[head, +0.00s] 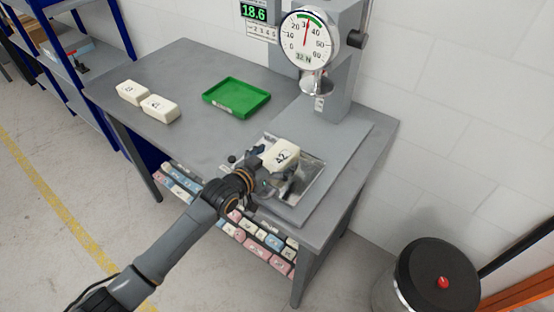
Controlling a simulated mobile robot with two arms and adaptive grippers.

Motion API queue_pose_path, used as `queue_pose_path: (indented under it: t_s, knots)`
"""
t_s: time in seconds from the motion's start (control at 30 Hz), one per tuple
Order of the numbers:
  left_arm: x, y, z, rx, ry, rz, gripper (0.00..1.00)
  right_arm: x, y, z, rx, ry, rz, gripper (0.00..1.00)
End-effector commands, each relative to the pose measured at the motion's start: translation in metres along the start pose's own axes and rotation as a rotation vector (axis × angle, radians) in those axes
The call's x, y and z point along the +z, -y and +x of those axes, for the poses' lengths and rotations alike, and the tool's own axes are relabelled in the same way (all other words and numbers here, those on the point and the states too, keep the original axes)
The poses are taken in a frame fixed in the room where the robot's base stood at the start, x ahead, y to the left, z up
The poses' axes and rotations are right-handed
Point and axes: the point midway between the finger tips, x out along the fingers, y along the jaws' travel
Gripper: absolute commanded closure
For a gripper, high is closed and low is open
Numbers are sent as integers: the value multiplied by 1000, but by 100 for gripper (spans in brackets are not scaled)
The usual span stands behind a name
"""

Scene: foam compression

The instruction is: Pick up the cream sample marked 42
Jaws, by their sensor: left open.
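The cream sample marked 42 (279,155) sits over the metal plate (307,188) of the press, below its round pressing foot. My left gripper (274,168) is at the sample, with its dark fingers on either side of it, and its jaws are open. I cannot tell whether the fingers touch the sample. The gripper hides part of the plate and the sample's near side. My right gripper is not in view.
The press (340,75) with a dial stands behind the sample. A green tray (237,97) lies empty at the table's back. Two cream blocks (160,107) sit at the left. A shelf of samples (265,238) is below the table. A dark bin (437,278) stands at the right.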

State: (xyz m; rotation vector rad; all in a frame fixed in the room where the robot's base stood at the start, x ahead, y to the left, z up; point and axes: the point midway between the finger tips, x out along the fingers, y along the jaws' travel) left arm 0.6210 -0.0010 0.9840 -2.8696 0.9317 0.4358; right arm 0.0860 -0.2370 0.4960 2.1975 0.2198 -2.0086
Motion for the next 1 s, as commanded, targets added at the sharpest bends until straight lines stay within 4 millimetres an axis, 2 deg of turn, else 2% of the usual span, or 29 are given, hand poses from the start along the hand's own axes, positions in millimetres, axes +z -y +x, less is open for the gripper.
queue_pose_path:
  t_s: [0.27,0.5,0.83,1.0]
  knots:
    - [0,0,3,1,0,0,7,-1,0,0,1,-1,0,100]
    - [0,0,3,1,0,0,51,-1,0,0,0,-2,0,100]
    - [0,0,2,1,1,0,51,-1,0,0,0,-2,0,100]
    - [-18,0,-2,1,-5,1,51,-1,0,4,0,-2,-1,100]
